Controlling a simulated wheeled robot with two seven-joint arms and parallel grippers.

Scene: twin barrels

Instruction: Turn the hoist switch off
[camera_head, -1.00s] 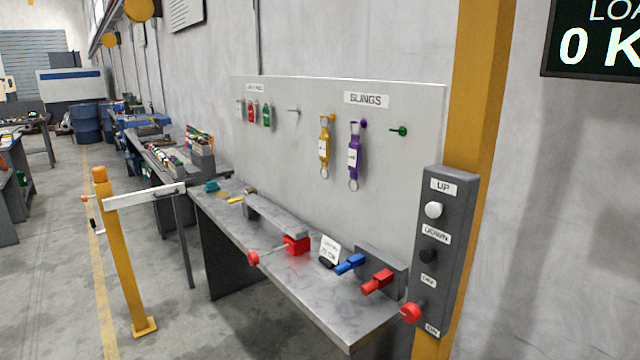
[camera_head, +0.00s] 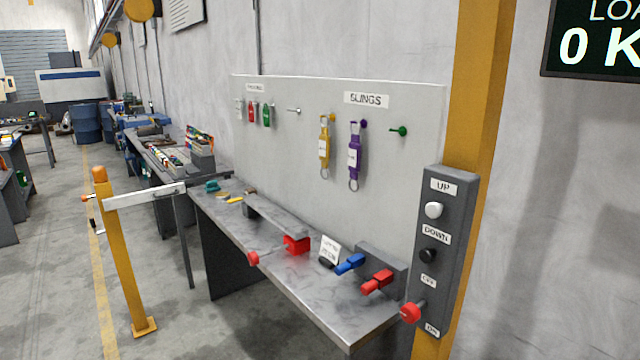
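The grey hoist control box (camera_head: 455,215) is fixed to the yellow post at the right. It carries a white button under the UP label (camera_head: 433,210) and a black button under the DOWN label (camera_head: 429,255). Below them is the red switch knob (camera_head: 411,313), sticking out to the left between the OFF label (camera_head: 429,282) and the ON label (camera_head: 432,329). The knob's end sits low, nearer the ON label. Neither of my grippers is in view.
A metal workbench (camera_head: 300,275) with red and blue handles stands left of the box. A board with slings (camera_head: 390,200) rises behind it. A yellow barrier post (camera_head: 120,260) stands on the floor at left. A dark display (camera_head: 595,45) reads 0 K.

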